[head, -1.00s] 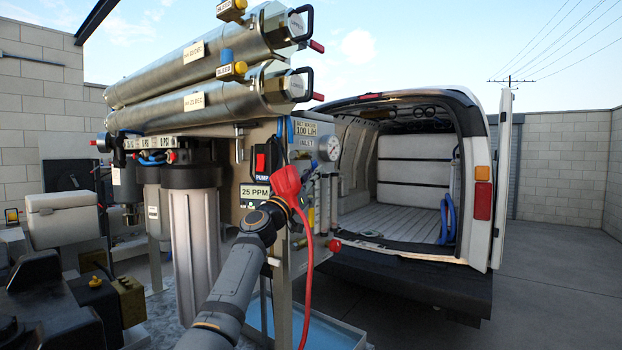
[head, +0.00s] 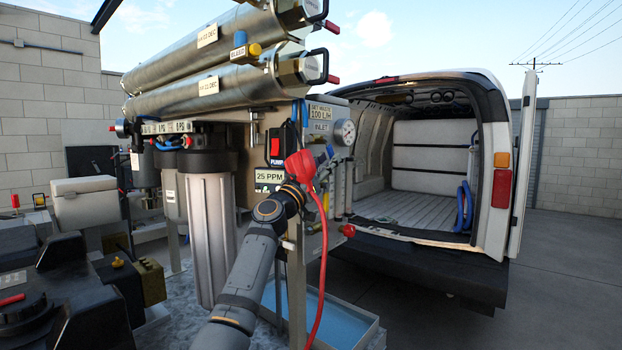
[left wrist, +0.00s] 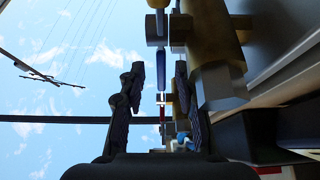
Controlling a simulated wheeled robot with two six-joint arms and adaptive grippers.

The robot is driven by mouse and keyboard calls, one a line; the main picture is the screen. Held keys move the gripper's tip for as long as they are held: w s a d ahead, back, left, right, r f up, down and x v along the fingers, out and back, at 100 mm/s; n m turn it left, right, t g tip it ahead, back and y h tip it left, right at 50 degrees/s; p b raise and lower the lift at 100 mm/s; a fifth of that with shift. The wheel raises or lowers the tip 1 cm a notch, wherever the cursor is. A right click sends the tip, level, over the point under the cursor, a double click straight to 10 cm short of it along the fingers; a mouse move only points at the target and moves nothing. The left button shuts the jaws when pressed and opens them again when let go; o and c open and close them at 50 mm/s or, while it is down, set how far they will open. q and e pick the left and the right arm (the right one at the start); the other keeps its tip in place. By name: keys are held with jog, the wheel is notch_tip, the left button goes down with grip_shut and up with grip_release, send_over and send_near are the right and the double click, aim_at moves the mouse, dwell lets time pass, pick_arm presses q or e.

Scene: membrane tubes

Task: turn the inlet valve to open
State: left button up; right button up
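The INLET label (head: 321,127) is on the panel at the front end of the membrane rig, beside a round gauge (head: 344,132). A small blue piece (head: 330,150) just below the label may be the inlet valve's handle; its position is unclear. My left arm reaches up to this panel, its wrist hiding most of the gripper there. In the left wrist view my left gripper (left wrist: 158,88) has its two dark fingers apart. A blue lever-like part (left wrist: 160,52) and brass fittings show between and beyond them; I see no contact. My right gripper is out of view.
Two steel membrane tubes (head: 200,82) run above the panel, with a grey filter housing (head: 208,235) below. A red hose (head: 321,275) hangs by my wrist. A blue tray (head: 335,322) lies underneath. An open van (head: 430,200) stands behind; the ground at right is clear.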

pick_arm(q)
jog(key=v, duration=1)
jog(key=shift+f, duration=0.2)
jog(key=shift+s+a, duration=0.1)
